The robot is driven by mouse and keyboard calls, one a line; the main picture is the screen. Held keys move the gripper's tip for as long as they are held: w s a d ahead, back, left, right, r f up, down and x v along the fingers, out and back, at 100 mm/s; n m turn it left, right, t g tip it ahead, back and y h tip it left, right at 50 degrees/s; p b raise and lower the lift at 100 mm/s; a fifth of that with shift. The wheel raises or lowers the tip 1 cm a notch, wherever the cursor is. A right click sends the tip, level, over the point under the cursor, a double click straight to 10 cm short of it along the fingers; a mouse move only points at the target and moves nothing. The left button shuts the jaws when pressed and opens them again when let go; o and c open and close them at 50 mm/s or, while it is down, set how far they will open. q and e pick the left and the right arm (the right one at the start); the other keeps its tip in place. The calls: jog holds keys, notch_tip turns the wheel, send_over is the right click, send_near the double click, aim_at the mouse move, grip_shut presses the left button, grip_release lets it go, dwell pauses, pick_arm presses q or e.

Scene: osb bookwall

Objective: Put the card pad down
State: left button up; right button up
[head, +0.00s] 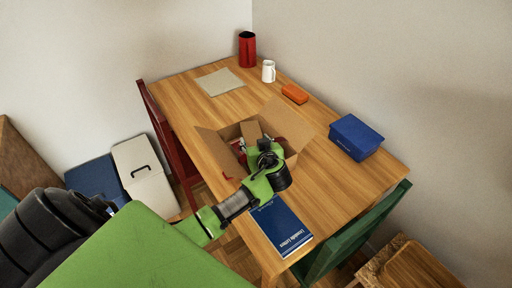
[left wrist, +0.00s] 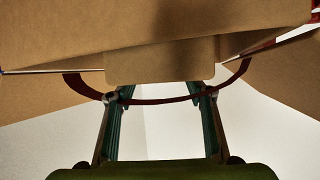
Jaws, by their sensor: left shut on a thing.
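My left gripper (head: 258,143) reaches into the open cardboard box on the table, and its tips are partly hidden by its own body. It is shut on the card pad (head: 251,131), a plain brown piece that stands up inside the box. In the left wrist view the pad (left wrist: 160,62) shows rounded corners between my two fingertips (left wrist: 158,94). A dark red curved strip (left wrist: 155,101) runs across the fingertips. Whether the pad touches the box floor is hidden. My right gripper is not in view.
The cardboard box (head: 212,151) has its flaps spread. A blue book (head: 280,228) lies in front of it. A blue box (head: 355,137), orange case (head: 295,93), white mug (head: 268,71), red cylinder (head: 247,49) and beige mat (head: 220,82) are on the table (head: 177,92). Red and green chairs flank it.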

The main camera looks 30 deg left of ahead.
pick_arm(q)
jog(key=shift+w+f, duration=0.35)
jog(key=shift+f, duration=0.15)
notch_tip(320, 180, down, 3)
jog(key=shift+r+p, duration=0.2)
jog(key=shift+p, duration=0.3)
jog(key=shift+f, duration=0.1)
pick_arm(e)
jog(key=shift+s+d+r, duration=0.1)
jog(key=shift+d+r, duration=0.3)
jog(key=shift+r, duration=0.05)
pick_arm(q)
jog(key=shift+f+b, duration=0.35)
jog(key=shift+b, duration=0.1)
jog(key=o, duration=1.2)
jog(key=shift+r, duration=0.1)
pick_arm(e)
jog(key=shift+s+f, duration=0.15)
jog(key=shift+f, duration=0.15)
pick_arm(q)
jog(key=shift+s, duration=0.1)
